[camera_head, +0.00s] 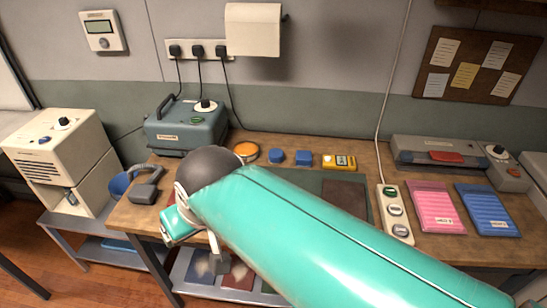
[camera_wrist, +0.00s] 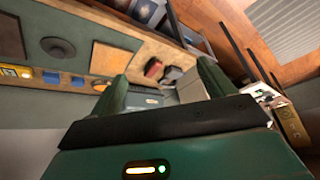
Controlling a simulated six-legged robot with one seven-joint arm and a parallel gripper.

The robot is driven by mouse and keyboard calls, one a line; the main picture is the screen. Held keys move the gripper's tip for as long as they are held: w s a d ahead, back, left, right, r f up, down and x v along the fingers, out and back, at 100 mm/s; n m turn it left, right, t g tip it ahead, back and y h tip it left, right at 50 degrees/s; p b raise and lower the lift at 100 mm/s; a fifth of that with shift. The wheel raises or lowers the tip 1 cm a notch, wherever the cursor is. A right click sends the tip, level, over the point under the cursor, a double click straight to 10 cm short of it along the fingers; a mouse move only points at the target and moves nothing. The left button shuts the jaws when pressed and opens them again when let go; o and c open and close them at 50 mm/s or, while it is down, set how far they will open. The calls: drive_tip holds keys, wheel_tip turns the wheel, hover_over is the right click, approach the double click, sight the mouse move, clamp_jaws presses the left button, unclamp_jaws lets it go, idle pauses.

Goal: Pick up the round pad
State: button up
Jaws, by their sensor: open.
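A dark, flat round pad (camera_wrist: 57,48) lies on the green mat (camera_wrist: 82,25) in the wrist view, left of my fingers. In the head view my teal arm covers that spot, so the pad is hidden there; part of the mat (camera_head: 300,180) shows. My gripper (camera_wrist: 162,72) is open and empty, with its two dark green fingers spread apart. It is off to the side of the pad, not touching it. In the head view the gripper is mostly hidden behind my arm near the bench's front left.
Behind the arm are an orange-topped round tin (camera_head: 246,151), two blue blocks (camera_head: 304,157) and a yellow meter (camera_head: 339,161). A dark rectangular pad (camera_head: 345,197) lies on the mat. A blue-grey machine (camera_head: 187,130) and a grey handheld tool (camera_head: 146,188) are at left.

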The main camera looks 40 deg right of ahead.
drive_tip(key=w+d+r+m, duration=0.2)
drive_tip(key=w+d+m, duration=0.65)
drive_tip(key=w, duration=0.25)
drive_tip(key=m+g, duration=0.1)
drive_tip(key=m, duration=2.7)
hover_over(276, 152)
drive_tip(key=s, duration=0.5)
wheel_tip(276, 152, down, 17)
drive_tip(key=shift+h, duration=0.3)
drive_tip(key=x, duration=1.3)
drive_tip(key=shift+s+a+f, duration=0.1)
drive_tip(key=shift+a+f, duration=0.3)
drive_tip(key=shift+c, duration=0.4)
drive_tip(key=c, duration=1.1)
